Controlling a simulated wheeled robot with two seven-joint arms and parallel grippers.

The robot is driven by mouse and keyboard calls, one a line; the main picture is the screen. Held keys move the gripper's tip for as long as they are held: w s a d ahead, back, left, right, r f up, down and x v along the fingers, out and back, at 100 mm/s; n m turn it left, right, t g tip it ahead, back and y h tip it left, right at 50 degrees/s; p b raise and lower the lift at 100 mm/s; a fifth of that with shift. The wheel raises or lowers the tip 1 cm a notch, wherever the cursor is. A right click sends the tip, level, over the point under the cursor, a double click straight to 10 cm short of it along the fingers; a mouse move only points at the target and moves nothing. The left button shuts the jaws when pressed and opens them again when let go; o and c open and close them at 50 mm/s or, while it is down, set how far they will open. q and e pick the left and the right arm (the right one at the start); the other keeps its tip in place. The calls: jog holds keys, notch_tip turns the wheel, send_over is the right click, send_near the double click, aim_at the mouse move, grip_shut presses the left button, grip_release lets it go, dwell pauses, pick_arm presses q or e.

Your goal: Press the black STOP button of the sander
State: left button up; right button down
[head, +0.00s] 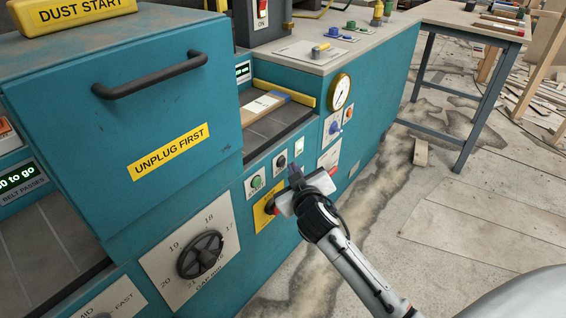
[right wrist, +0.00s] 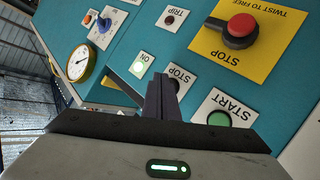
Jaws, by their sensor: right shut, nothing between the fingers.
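The black STOP button (head: 281,161) sits on a small white plate on the sander's teal front, between the green START button (head: 257,183) and the lit ON lamp (head: 298,148). My right gripper (head: 293,171) is shut and empty, its fingertips close in front of the panel, just right of and below the STOP button. In the right wrist view the shut fingers (right wrist: 165,82) overlap the STOP plate (right wrist: 181,76) and hide most or all of its button. I cannot tell whether they touch it. The START button also shows there (right wrist: 219,119). My left gripper is out of view.
A red emergency knob (right wrist: 240,27) on a yellow plate is near my right gripper; in the head view the gripper partly covers it. A handwheel (head: 200,254) and a gauge (head: 340,91) are on the front. Open floor lies to the right, before a workbench (head: 470,22).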

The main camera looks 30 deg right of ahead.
jog(key=shift+w, duration=0.15)
jog(key=shift+w+a, duration=0.2)
jog(key=shift+w, duration=0.1)
jog(key=shift+w+a, duration=0.15)
jog(key=shift+w, duration=0.2)
dwell(0.9)
jog(key=shift+s, duration=0.1)
jog(key=shift+s+d+p, duration=0.3)
jog(key=shift+s+p, duration=0.1)
jog(key=shift+s, duration=0.3)
jog(key=shift+s+d+p, duration=0.35)
jog(key=shift+s, duration=0.4)
jog(key=shift+s+d+p, duration=0.3)
jog(key=shift+s+p, duration=0.1)
jog(key=shift+s, duration=0.4)
jog(key=shift+s+d+p, duration=0.35)
jog(key=shift+s, duration=0.4)
